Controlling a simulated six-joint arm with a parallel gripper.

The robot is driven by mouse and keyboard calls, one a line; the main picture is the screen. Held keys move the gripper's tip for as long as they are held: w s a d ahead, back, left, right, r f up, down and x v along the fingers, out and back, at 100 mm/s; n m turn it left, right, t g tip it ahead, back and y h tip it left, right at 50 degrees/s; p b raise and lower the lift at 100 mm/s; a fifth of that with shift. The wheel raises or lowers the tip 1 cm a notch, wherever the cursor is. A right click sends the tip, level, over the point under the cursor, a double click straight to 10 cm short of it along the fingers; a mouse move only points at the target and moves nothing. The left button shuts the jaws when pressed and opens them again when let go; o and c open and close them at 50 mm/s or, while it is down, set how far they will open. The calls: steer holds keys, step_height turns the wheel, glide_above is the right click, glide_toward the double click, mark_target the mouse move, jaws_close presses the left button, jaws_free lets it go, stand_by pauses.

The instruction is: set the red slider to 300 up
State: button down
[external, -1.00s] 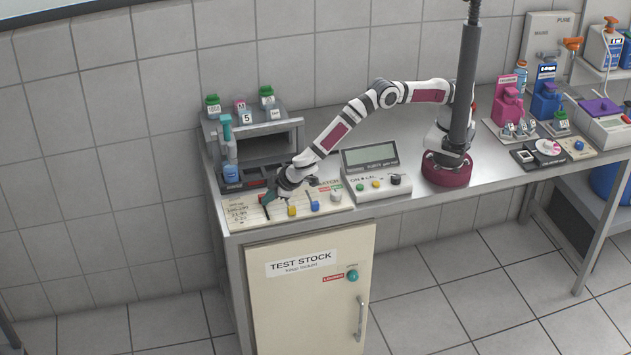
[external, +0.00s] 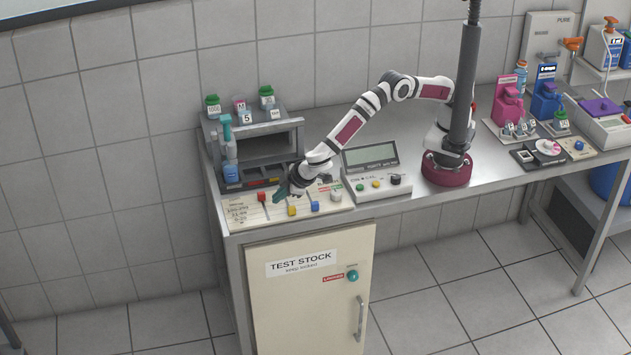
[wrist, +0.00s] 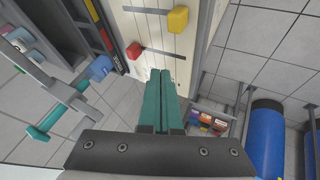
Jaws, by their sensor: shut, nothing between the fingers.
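The red slider (external: 262,197) sits at the far end of its slot on the cream slider panel (external: 236,212), in the external view. In the wrist view the red slider (wrist: 134,51) is at the left end of its dark slot. My gripper (external: 281,194) is shut and empty, to the right of the red slider and over the panel. In the wrist view its teal fingers (wrist: 161,76) lie together, apart from the red knob. The scale marks are too small to read.
A yellow slider (external: 291,211) and a blue slider (external: 315,206) sit on the same panel, with a white knob (external: 335,195) to their right. A grey rack (external: 297,135) stands behind. A display box (external: 372,157) is to the right.

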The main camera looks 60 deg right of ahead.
steer(key=v, duration=0.4)
steer(key=shift+s+r, duration=0.1)
steer(key=shift+r, duration=0.05)
steer(key=w+d+r+m+g+h, duration=0.1)
steer(key=d+r+m+g, duration=0.15)
steer(key=d+r, duration=0.75)
steer(key=w+d+r+m+g+h, duration=0.15)
steer(key=d+m, duration=0.25)
steer(key=d, duration=1.4)
steer(key=s+d+r+m+g+y, duration=0.2)
steer(key=s+d+m+g, duration=0.15)
steer(key=s+d, duration=0.85)
steer(key=s+d+f+m+y, duration=0.2)
steer(key=s+d+m+y, duration=0.1)
steer(key=s, duration=0.7)
steer(key=shift+s, duration=0.2)
